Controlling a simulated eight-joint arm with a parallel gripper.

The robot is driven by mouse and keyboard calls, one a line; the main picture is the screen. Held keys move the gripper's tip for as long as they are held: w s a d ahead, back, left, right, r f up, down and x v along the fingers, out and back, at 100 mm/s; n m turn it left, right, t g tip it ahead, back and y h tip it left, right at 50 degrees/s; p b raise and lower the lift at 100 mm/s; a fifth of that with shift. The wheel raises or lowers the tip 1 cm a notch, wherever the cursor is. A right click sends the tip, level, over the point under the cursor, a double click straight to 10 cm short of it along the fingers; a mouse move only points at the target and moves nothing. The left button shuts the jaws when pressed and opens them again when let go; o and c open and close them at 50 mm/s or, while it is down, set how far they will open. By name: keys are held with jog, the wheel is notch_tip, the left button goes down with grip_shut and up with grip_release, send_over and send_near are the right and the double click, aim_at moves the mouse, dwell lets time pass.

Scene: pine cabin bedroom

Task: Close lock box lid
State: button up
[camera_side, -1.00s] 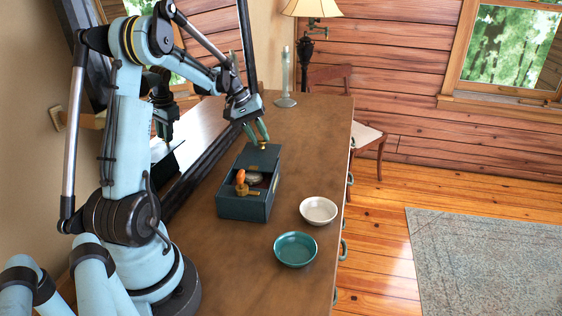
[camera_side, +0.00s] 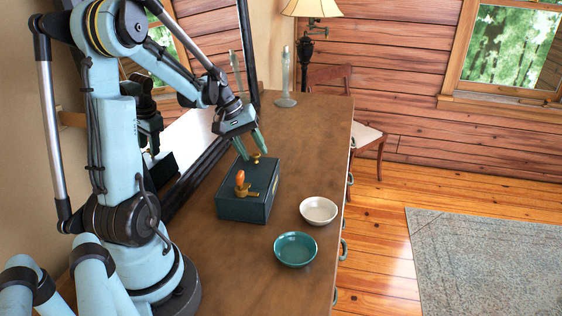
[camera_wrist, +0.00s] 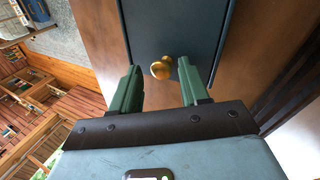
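The lock box (camera_side: 243,208) is a dark blue-green box on the wooden dresser top. Its lid (camera_side: 262,175) lies flat over the top, and the inside is hidden. A brass knob (camera_side: 256,158) stands at the lid's far end; it also shows in the wrist view (camera_wrist: 162,67). A brass piece with an orange handle (camera_side: 241,181) sticks up at the box's near left part. My gripper (camera_side: 250,147) is just above the far end of the lid. Its green fingers are open and empty, with the knob just beyond and between the tips in the wrist view.
A white bowl (camera_side: 318,210) and a teal bowl (camera_side: 295,249) stand right of the box. A glass-like stand (camera_side: 285,80) is at the dresser's (camera_side: 315,150) far end. A dark-framed mirror runs along the left.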

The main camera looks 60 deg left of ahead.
jog(key=shift+a, duration=0.1)
jog(key=v, duration=1.2)
jog(key=w+d+f+m+t+y, duration=0.1)
jog(key=d+m, duration=0.5)
jog(key=d, duration=0.7)
jog(key=w+d+f+m+t+y, duration=0.1)
jog(key=d+f+m, duration=0.3)
jog(key=d, duration=0.9)
jog(key=shift+f+m+t, duration=0.15)
jog(key=shift+m+t, duration=0.45)
jog(key=shift+m, duration=0.3)
